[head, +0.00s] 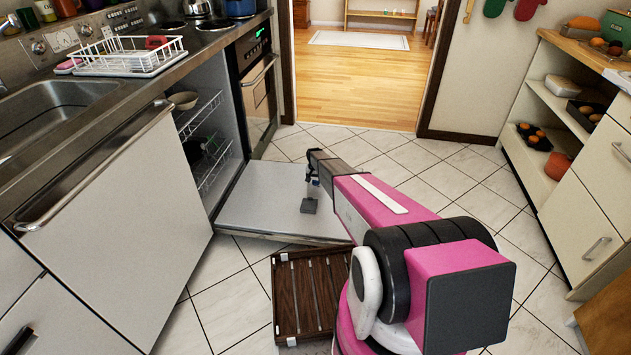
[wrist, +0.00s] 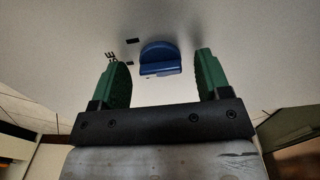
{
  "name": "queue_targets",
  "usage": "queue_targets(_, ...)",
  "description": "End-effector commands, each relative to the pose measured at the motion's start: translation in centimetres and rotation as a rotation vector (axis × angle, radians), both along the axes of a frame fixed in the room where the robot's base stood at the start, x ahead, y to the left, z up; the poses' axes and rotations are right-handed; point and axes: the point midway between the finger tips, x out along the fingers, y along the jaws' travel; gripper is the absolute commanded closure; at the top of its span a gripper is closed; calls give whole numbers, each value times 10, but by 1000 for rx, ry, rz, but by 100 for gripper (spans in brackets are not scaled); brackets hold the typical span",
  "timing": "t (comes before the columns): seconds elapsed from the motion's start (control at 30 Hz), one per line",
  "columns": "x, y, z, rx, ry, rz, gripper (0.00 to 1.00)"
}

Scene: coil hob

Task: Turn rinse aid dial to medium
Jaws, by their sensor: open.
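The rinse aid dial (wrist: 160,58) is a blue round knob with a raised grip bar, set in a pale panel in the wrist view. Dark printed marks lie to its left; their text is too small to read. My gripper (wrist: 160,75) has green fingers spread apart, one on each side of the dial, with visible gaps and no contact seen. In the head view, my gripper (head: 313,180) is over the lowered dishwasher door (head: 260,193), and the arm largely hides the dial there. A small grey piece (head: 309,205) shows on the door. The dial's exact setting cannot be told.
The dishwasher's wire racks (head: 207,150) stand inside the cabinet behind the door. A dark slatted wooden rack (head: 300,295) lies on the floor just in front. A sink (head: 55,110) and dish rack (head: 125,55) are on the left counter. Tiled floor on the right is clear.

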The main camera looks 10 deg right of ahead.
Motion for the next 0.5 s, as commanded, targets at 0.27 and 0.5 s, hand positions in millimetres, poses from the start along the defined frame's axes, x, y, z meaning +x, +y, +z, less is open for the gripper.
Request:
queue_targets(0.27, -1, 0, 11, 0, 0, 0, 30)
queue_targets(0.5, -2, 2, 48, 0, -2, 0, 30)
